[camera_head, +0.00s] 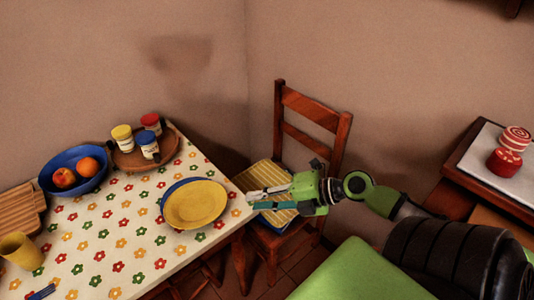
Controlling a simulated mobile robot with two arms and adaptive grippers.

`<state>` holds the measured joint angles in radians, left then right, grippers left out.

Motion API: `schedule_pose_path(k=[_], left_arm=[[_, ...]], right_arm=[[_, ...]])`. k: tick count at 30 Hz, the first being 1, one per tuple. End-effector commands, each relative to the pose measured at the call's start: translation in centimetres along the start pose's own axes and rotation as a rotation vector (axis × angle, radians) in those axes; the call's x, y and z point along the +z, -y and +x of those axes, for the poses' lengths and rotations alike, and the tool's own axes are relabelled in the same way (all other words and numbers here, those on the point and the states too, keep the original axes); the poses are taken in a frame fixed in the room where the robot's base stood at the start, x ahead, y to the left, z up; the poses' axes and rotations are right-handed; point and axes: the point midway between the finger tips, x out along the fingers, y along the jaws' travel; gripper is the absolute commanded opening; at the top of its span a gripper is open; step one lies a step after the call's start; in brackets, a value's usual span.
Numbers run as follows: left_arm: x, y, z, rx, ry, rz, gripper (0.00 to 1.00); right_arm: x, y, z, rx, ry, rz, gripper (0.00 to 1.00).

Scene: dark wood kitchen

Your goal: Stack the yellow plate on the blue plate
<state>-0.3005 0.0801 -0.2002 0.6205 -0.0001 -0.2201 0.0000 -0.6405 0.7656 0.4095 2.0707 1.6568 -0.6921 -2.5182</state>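The yellow plate (196,205) lies on top of the blue plate (166,193) on the table. Only part of the blue plate's rim shows, mainly at the upper left, so the yellow plate sits a little off-centre toward the lower right. My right gripper (251,201) is just right of the plates, past the table's edge and apart from the yellow plate. Its two fingers are spread, with nothing seen between them. My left gripper is not in view.
The flowered table (118,239) also holds a blue bowl (47,180) with fruit, a brown tray (128,160) with several jars, a yellow cup (21,251) and a wooden board (20,209). A wooden chair (312,110) stands behind my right gripper.

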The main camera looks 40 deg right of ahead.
Motion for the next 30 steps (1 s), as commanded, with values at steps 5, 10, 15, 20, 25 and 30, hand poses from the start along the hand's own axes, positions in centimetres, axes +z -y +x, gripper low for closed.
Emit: schedule_pose_path(k=[5,10,15,20,25,30], left_arm=[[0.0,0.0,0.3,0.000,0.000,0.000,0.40],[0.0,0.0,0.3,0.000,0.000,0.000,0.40],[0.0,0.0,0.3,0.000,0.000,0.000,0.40],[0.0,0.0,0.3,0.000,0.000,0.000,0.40],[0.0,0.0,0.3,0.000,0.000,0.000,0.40],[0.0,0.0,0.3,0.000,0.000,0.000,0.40]], right_arm=[[0.0,0.1,-1.6,-0.001,0.000,0.001,0.21],[0.0,0.0,-2.2,0.000,0.000,0.000,0.21],[0.2,0.3,-2.2,-0.004,0.006,0.010,0.21],[3.2,6.0,-1.6,-0.068,0.110,0.208,0.21],[6.3,21.1,-0.8,-0.210,0.354,0.674,0.21],[2.8,36.6,-0.1,-0.340,0.599,1.102,0.21]])
